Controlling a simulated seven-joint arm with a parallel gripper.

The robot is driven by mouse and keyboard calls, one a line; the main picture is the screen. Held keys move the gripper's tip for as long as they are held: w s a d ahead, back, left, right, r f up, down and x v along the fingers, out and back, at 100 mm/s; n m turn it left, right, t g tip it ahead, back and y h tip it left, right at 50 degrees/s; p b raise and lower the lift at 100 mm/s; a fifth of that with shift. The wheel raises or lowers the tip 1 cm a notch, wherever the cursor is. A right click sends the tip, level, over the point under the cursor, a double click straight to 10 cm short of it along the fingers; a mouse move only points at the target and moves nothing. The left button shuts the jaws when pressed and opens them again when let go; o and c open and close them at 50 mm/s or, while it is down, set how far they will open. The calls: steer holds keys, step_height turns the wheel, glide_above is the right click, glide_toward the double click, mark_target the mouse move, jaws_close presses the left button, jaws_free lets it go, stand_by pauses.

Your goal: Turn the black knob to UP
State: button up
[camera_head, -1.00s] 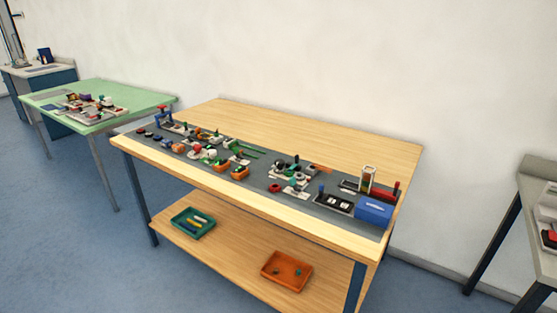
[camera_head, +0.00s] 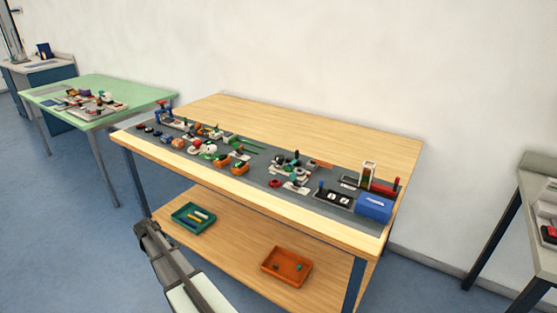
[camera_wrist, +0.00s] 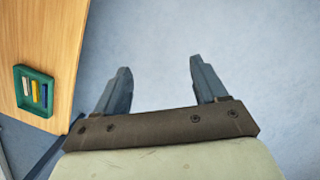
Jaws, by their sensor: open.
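The black knob cannot be told for sure among the small parts on the grey mat (camera_head: 258,176) of the wooden table. Dark round parts (camera_head: 149,129) sit at the mat's left end, and a black panel (camera_head: 333,198) with pale markings lies towards its right end. Any UP marking is too small to read. My gripper (camera_wrist: 158,72) is open and empty in the wrist view, over the blue floor. In the head view, my gripper (camera_head: 147,230) is in front of the table's lower left part, well apart from the mat.
The wooden table's front edge (camera_head: 240,190) lies between my gripper and the parts. Its lower shelf holds a green tray (camera_head: 176,222), also in the wrist view (camera_wrist: 19,92), and an orange tray (camera_head: 270,279). A blue box (camera_head: 374,207) stands at the mat's right end.

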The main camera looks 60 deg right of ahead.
steer(key=w+d+r+n+t+h, duration=0.1)
steer(key=w+d+r, duration=0.45)
steer(key=r, duration=0.25)
steer(key=w+d+r+n, duration=0.1)
steer(key=w+d+r, duration=0.3)
steer(key=d+r, duration=0.4)
step_height(320, 180, up, 27)
steer(key=g, duration=0.2)
glide_above(280, 156)
steer(key=w+a, duration=0.4)
steer(key=shift+h, duration=0.4)
steer(key=x, duration=1.3)
steer(key=shift+s+f, duration=0.1)
steer(key=shift+f, duration=0.25)
steer(key=c, duration=1.1)
steer(key=shift+o, duration=0.2)
